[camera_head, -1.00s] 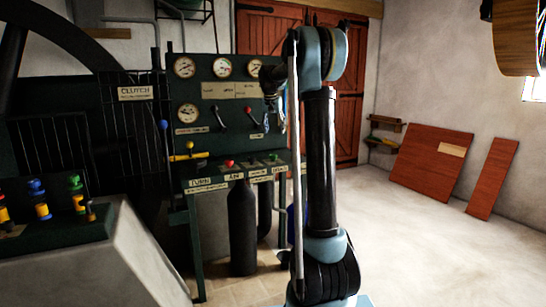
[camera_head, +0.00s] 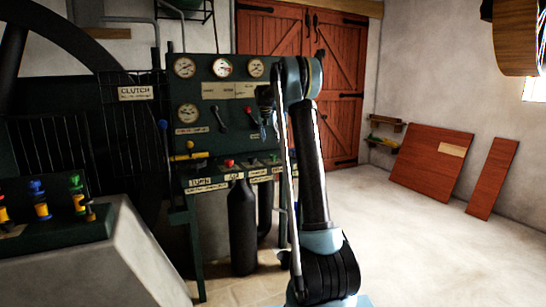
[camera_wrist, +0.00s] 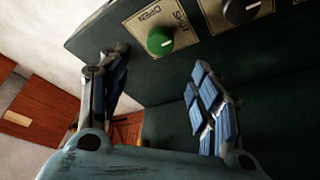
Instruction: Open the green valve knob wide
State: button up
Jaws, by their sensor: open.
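The green valve knob (camera_wrist: 159,40) shows in the wrist view, round, on a pale plate lettered OPEN and SHUT on the dark panel. In the head view the green knob (camera_head: 275,158) is small, on the panel's lower ledge at its right. My gripper (camera_wrist: 160,78) is open and empty, its two fingers spread wide. In the wrist view the knob appears between and beyond the fingers, with no contact visible. In the head view my gripper (camera_head: 268,132) hangs in front of the panel above the knob, partly hidden by my arm.
A black knob (camera_wrist: 243,10) is beside the green one. A red knob (camera_head: 229,163), levers and gauges (camera_head: 222,67) are on the panel. A console with coloured handles (camera_head: 75,190) stands at left. Brown boards (camera_head: 432,163) lean on the right wall; the floor there is clear.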

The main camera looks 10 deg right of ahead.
aim_at(273, 155)
jog(key=x, duration=1.1)
jog(key=c, duration=1)
